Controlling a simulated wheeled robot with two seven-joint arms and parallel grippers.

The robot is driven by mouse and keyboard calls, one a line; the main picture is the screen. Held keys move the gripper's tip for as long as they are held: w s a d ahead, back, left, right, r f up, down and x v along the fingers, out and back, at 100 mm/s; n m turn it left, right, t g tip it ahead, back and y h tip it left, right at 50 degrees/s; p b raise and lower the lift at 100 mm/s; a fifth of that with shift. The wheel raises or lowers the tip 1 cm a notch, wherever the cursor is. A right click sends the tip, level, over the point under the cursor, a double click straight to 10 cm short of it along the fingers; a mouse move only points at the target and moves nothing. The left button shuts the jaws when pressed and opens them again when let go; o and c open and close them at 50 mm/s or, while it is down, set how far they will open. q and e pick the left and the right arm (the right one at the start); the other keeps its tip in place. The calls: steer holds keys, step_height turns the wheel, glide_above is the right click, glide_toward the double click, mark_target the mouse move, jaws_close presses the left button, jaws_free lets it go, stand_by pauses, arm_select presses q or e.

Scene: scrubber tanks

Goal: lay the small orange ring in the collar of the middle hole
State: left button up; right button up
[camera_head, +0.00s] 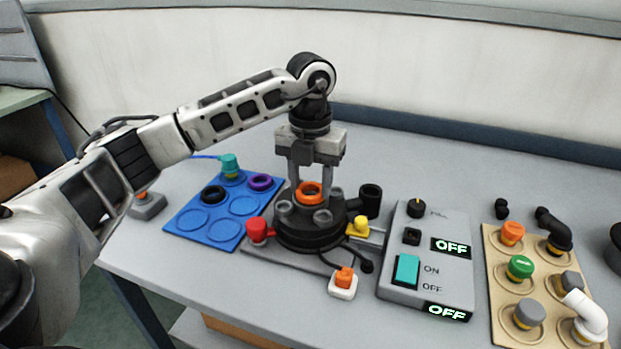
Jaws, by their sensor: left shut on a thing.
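The small orange ring (309,192) is between the fingertips of my left gripper (309,180), which is shut on it and points down. The ring is over the middle of the round black tank top (297,233), among grey knobs (322,216). The middle hole and its collar are hidden behind the ring and the fingers. I cannot tell whether the ring touches the collar or is just above it. My right gripper is not in view.
Left is a blue tray (214,226) with a black ring (213,194), a purple ring (260,182) and a teal fitting (230,163). Close right are a black cup (371,196), a yellow knob (358,227) and a grey switch box (428,255). A beige fitting board (508,300) stands far right.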

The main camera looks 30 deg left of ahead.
arm_select(q)
steer(key=shift+f, duration=0.1)
stand_by(0.7)
steer(key=o, duration=1.8)
steer(key=shift+r, duration=0.2)
step_height(320, 180, up, 7)
steer(key=p, duration=0.5)
steer(key=shift+f, duration=0.15)
